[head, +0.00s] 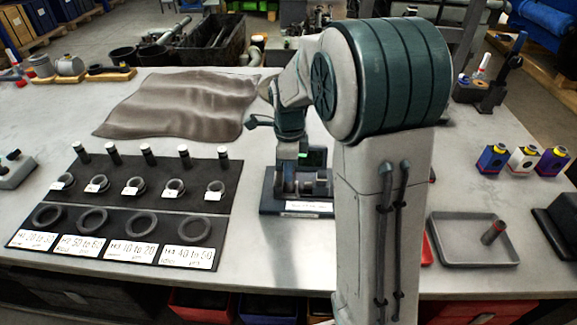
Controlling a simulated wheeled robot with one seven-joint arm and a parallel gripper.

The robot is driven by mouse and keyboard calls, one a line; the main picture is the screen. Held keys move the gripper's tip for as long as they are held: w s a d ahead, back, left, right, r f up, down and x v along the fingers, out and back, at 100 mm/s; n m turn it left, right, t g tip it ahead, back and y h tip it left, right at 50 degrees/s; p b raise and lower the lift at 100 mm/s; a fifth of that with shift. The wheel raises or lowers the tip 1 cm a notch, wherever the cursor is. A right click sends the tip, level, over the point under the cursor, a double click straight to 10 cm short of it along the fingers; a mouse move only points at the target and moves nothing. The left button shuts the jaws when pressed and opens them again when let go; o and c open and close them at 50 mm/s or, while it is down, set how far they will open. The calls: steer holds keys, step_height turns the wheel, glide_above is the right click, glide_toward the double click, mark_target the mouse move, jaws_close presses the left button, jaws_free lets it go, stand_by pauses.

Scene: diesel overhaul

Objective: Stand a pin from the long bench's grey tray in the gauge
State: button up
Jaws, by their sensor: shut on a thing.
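The grey tray (448,256) lies at the right of the long bench, with one dark pin with a reddish end (493,232) standing tilted in its right part. The gauge (297,206) is a dark block with a small green display (316,158) and a white label at its front, at mid-bench. My gripper (290,172) points down right at the gauge, behind my arm's large forearm. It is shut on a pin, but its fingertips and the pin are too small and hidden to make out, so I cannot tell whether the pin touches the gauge.
A black mat (120,215) at the left holds several white-topped pins, tagged rings, larger rings and label cards. A brown cloth (180,104) lies behind it. Blue, white and purple blocks (522,160) stand at the right. A red tray edge (427,250) shows beside my arm.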

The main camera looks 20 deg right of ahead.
steer(key=shift+f, duration=0.15)
steer(key=shift+f+b, duration=0.3)
stand_by(0.4)
steer(key=o, duration=1.5)
steer(key=shift+r, duration=0.1)
steer(key=shift+r+p, duration=3.05)
steer(key=shift+r, duration=0.9)
